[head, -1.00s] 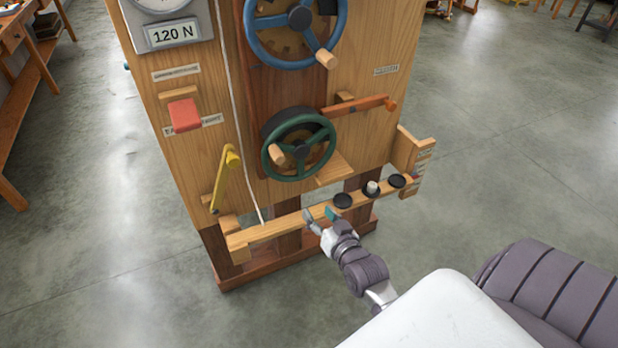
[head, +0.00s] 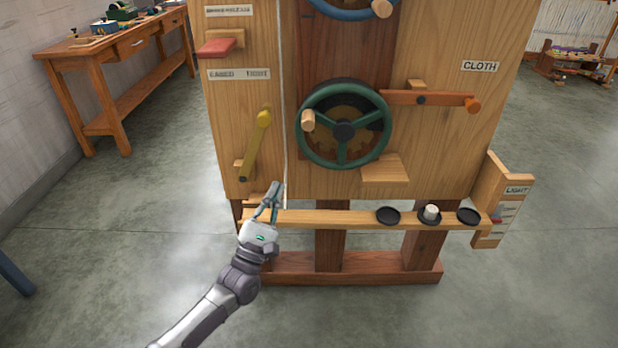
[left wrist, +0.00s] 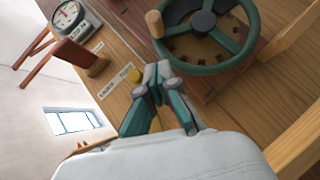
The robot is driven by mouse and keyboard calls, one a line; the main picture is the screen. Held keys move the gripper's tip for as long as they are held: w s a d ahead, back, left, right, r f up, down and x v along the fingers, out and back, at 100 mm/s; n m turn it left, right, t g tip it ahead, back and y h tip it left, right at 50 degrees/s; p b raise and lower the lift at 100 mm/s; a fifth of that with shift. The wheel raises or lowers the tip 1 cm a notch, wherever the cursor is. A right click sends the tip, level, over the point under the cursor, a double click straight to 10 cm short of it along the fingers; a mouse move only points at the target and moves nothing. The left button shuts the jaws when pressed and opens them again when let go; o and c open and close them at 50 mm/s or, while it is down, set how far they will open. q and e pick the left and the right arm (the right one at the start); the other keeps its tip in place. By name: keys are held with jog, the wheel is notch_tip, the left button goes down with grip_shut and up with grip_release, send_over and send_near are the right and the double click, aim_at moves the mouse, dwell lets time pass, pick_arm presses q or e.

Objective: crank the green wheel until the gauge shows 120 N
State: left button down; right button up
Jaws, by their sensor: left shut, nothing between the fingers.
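The green wheel (head: 371,151) is mounted on the wooden board, with its wooden crank knob (head: 308,121) at the upper left of the rim. In the left wrist view the green wheel (left wrist: 222,62) is beyond the fingers, at the upper right. The gauge (left wrist: 68,16) shows small at that view's upper left; its reading is too small to make out. It is outside the head view. My left gripper (head: 269,201) is shut and empty, below and left of the wheel, apart from it. It also shows in the left wrist view (left wrist: 157,78). My right gripper is out of view.
A yellow lever (head: 254,147) and white cord (head: 284,100) are left of the wheel. An orange lever (head: 440,99) is to its right, a blue wheel (head: 345,10) above. A ledge (head: 340,219) with black discs runs below. A workbench (head: 110,52) stands at the left.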

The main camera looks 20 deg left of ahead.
aim_at(299, 136)
pick_arm(q)
jog(key=s+d+r+p+x, duration=0.1)
jog(key=x, duration=1)
jog(key=shift+d+r, duration=0.25)
jog(key=shift+r, duration=0.3)
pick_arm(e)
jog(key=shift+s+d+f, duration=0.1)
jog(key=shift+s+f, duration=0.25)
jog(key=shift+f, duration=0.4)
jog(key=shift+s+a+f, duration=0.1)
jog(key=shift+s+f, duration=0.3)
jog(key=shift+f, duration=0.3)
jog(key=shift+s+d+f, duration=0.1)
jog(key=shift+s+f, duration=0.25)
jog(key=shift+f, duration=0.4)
pick_arm(q)
jog(key=shift+r+p, duration=0.15)
jog(key=shift+p, duration=0.25)
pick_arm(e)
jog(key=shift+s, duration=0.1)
